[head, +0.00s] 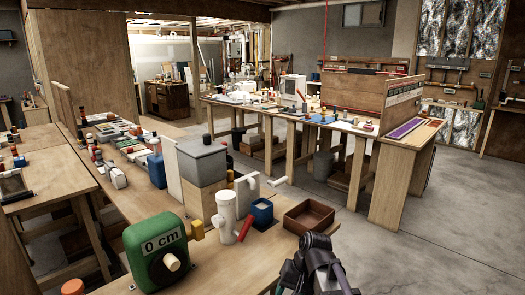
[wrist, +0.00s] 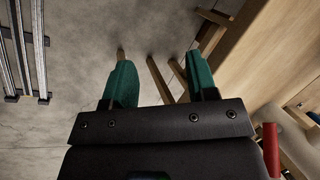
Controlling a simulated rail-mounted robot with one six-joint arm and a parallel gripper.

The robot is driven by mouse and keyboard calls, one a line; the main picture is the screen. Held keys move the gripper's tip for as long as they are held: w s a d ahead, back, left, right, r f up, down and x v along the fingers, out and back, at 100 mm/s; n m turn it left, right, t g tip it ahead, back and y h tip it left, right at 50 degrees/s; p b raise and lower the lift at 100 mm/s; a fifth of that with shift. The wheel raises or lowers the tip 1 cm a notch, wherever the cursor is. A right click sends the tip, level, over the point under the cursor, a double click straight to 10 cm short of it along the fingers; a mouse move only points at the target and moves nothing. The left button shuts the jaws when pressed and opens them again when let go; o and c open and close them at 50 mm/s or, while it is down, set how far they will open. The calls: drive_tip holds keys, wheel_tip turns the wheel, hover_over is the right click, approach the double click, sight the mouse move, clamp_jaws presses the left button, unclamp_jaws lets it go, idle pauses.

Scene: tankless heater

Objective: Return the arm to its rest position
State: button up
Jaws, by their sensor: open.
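My gripper (wrist: 159,62) shows in the wrist view with its two green fingers spread apart and nothing between them. Concrete floor and some wooden legs lie beyond the fingertips. In the head view the dark upper part of my arm (head: 318,268) stands at the bottom edge, right of the front workbench (head: 215,268). The fingers cannot be made out in the head view.
Metal rails (wrist: 28,50) lie left in the wrist view. Open floor (head: 420,240) is on the right.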

drive_tip(key=s+d+f+n+h+b, duration=0.1)
drive_tip(key=s+d+f+h+b, duration=0.4)
drive_tip(key=s+d+f, duration=0.4)
wheel_tip(320, 180, up, 21)
drive_tip(key=y+p, duration=0.1)
drive_tip(key=p, duration=1.8)
drive_tip(key=shift+d+t, duration=0.25)
drive_tip(key=shift+t, duration=0.15)
